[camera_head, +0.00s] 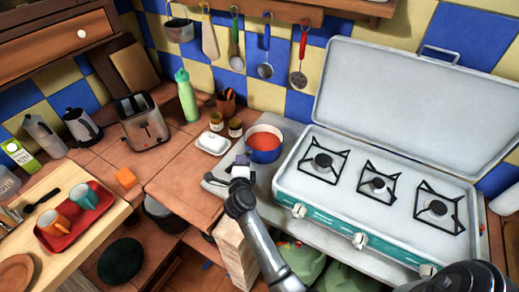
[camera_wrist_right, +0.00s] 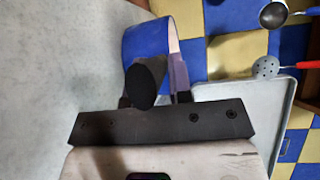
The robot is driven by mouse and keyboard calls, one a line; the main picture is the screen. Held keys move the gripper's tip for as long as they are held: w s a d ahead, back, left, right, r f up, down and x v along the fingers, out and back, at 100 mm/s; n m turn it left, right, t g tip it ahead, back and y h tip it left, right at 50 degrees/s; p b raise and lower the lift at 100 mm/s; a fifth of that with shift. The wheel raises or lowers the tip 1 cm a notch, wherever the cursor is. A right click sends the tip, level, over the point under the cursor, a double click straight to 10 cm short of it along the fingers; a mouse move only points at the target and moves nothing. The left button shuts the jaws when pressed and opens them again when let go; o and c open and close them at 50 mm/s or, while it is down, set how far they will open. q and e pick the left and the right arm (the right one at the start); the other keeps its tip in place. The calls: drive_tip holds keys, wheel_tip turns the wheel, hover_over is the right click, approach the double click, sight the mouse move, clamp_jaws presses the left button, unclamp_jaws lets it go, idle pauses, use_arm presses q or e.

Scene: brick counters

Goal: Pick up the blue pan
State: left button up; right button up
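The blue pan (camera_head: 264,151) holds red-orange contents and stands upright on the grey counter just left of the stove. Its blue outer side (camera_wrist_right: 146,42) fills the upper middle of the right wrist view, with its dark rounded handle (camera_wrist_right: 147,80) pointing at the camera. My right gripper (camera_head: 241,165) is at the pan's handle side. In the wrist view its fingers (camera_wrist_right: 155,97) stand apart on either side of the handle, with a narrow gap showing at the right. The handle's far part is hidden.
The open camping stove (camera_head: 388,203) stands close to the pan's right. A white butter dish (camera_head: 213,143) and small jars (camera_head: 235,128) stand to its left. Utensils (camera_head: 265,60) hang on the wall behind.

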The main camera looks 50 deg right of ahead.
clamp_jaws()
drive_tip(key=shift+r, duration=0.15)
